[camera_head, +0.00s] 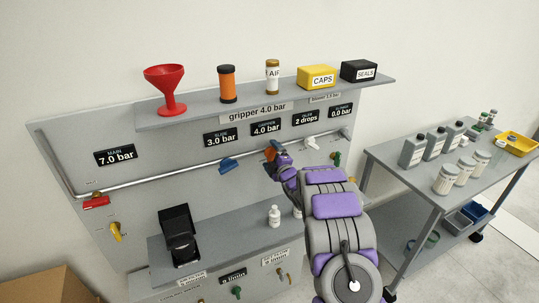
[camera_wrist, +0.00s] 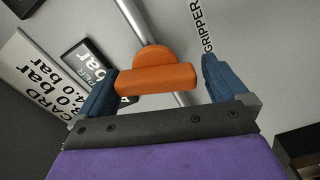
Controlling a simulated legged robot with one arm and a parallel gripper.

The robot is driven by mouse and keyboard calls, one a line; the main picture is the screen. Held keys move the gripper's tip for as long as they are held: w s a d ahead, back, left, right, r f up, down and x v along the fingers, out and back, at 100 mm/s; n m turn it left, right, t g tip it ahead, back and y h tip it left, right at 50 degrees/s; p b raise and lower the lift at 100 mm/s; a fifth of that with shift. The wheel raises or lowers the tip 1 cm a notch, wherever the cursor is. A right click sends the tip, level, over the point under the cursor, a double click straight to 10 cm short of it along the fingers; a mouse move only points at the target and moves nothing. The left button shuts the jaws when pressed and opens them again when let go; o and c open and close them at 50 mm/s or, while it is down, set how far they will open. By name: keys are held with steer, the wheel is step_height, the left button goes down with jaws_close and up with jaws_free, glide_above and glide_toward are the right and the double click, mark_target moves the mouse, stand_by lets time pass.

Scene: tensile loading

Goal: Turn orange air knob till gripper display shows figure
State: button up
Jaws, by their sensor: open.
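The orange air knob (camera_wrist: 155,80) sits on the pipe in the wrist view, its bar between my two blue fingers. Its left end is at or close to the left finger; a gap shows on the right. My gripper (camera_wrist: 160,68) is open around the knob. In the head view the knob (camera_head: 270,152) is partly hidden by my gripper (camera_head: 276,160). The black gripper display (camera_head: 266,128) above it reads 4.0 bar. The card (camera_head: 257,112) on the shelf edge reads gripper 4.0 bar. Both also show, cut off and tilted, in the wrist view.
A blue handle (camera_head: 228,166) sits left of the knob and a white one (camera_head: 311,143) right, along the same pipe (camera_head: 170,175). The upper shelf (camera_head: 205,108) holds a red funnel, bottles and boxes. A lower shelf (camera_head: 215,238) and a bottle table (camera_head: 398,180) stand nearby.

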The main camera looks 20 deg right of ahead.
steer(key=s+p, duration=0.2)
steer(key=s, duration=1.3)
steer(key=shift+s+d, duration=0.2)
steer(key=shift+d, duration=0.1)
steer(key=shift+f, duration=0.1)
steer(key=shift+c, duration=0.5)
